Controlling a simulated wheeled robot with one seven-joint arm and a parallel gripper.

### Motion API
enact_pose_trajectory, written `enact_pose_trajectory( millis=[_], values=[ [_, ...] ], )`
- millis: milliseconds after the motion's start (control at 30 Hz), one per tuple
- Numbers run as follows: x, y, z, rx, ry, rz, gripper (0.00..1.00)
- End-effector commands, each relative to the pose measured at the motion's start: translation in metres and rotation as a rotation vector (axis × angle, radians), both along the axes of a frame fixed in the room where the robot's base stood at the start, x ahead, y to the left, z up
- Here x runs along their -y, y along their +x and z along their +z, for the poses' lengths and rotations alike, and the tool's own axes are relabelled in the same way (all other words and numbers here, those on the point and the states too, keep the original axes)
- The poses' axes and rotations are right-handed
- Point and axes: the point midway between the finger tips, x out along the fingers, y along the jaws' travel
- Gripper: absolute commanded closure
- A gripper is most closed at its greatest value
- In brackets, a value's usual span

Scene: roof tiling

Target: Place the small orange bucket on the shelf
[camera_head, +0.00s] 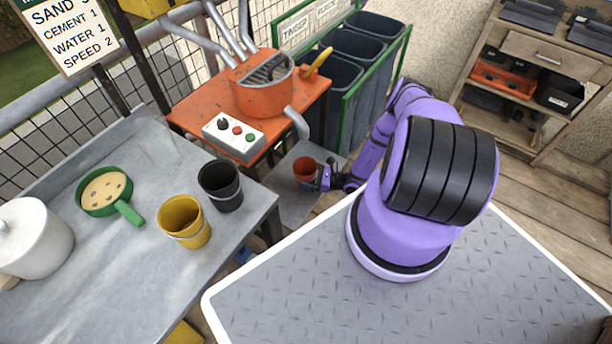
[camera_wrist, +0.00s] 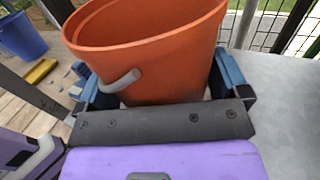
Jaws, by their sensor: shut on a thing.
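The small orange bucket (camera_head: 305,168) is in my gripper (camera_head: 324,177), to the right of and below the orange mixer table. In the wrist view the bucket (camera_wrist: 150,50) fills the upper middle, upright, with a grey handle on its near side. The blue-tipped jaws of my gripper (camera_wrist: 165,95) are shut on it from both sides. A low grey shelf (camera_head: 290,205) lies under and around the bucket in the head view. A grey surface also shows right of the bucket in the wrist view. I cannot tell whether the bucket's base touches it; the base is hidden.
An orange mixer (camera_head: 262,85) and a switch box (camera_head: 233,137) stand on the orange table (camera_head: 190,112). Blue-grey bins (camera_head: 335,85) stand behind. A grey table (camera_head: 110,255) at left carries a yellow bucket (camera_head: 184,222), a black bucket (camera_head: 221,186), a green sieve (camera_head: 107,192) and a white pot (camera_head: 35,237).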

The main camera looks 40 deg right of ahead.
Motion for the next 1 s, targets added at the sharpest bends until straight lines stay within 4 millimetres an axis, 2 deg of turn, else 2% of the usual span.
enact_pose_trajectory(
  millis=[100,333,500,600,1000],
  values=[
    [0.007,0.014,-0.002,0.000,-0.001,0.001,0.34],
    [0.016,0.031,-0.003,0.001,-0.002,0.000,0.34],
    [0.014,0.028,-0.030,-0.002,-0.001,0.000,0.34],
    [0.015,0.028,-0.037,-0.001,-0.001,0.000,0.34],
    [0.014,0.028,-0.041,-0.003,0.000,0.000,0.34]
  ],
)
